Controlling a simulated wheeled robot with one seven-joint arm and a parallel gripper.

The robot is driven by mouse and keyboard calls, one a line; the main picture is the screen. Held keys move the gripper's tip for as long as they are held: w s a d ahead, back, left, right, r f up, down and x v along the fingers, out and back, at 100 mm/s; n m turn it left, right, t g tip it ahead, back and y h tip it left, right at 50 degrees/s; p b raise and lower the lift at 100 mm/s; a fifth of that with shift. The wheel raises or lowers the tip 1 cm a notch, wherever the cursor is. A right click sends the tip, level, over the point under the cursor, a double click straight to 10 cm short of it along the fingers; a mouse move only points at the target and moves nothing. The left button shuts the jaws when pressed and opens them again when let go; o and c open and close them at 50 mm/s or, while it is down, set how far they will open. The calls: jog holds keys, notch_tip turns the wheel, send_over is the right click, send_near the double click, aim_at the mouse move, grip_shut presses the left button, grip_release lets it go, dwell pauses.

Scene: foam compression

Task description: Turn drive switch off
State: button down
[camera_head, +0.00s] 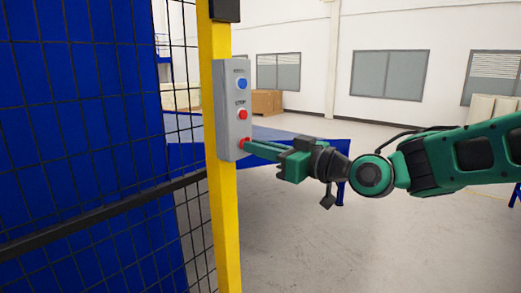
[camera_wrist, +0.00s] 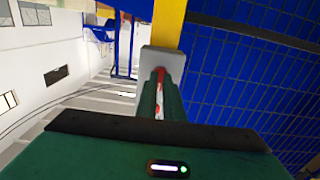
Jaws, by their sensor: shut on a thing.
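A grey control box (camera_head: 231,105) is fixed to a yellow post. It has a blue button (camera_head: 241,84), a red button (camera_head: 242,114) and a red switch (camera_head: 245,141) near its bottom. My green gripper (camera_head: 250,147) reaches in from the right, its fingertips at the lower red switch and shut on it. The fingers hide part of the switch, and its turned position cannot be told. In the wrist view the fingers (camera_wrist: 161,85) point at the grey box (camera_wrist: 148,58), with red showing at and between them.
The yellow post (camera_head: 222,220) stands beside a black mesh fence (camera_head: 90,205) with blue panels behind it on the left. A blue table-like structure (camera_head: 310,137) is behind my gripper. A cardboard box (camera_head: 267,102) stands far back. The floor below my arm is clear.

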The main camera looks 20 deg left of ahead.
jog(key=c, duration=1.9)
grip_release()
jog(key=shift+w+d+f, duration=0.1)
jog(key=shift+w+f, duration=0.15)
jog(key=shift+f, duration=0.1)
jog(key=shift+s+r, duration=0.1)
jog(key=shift+r, duration=0.1)
jog(key=v, duration=1)
jog(key=shift+s+d, duration=0.15)
jog(key=shift+d, duration=0.2)
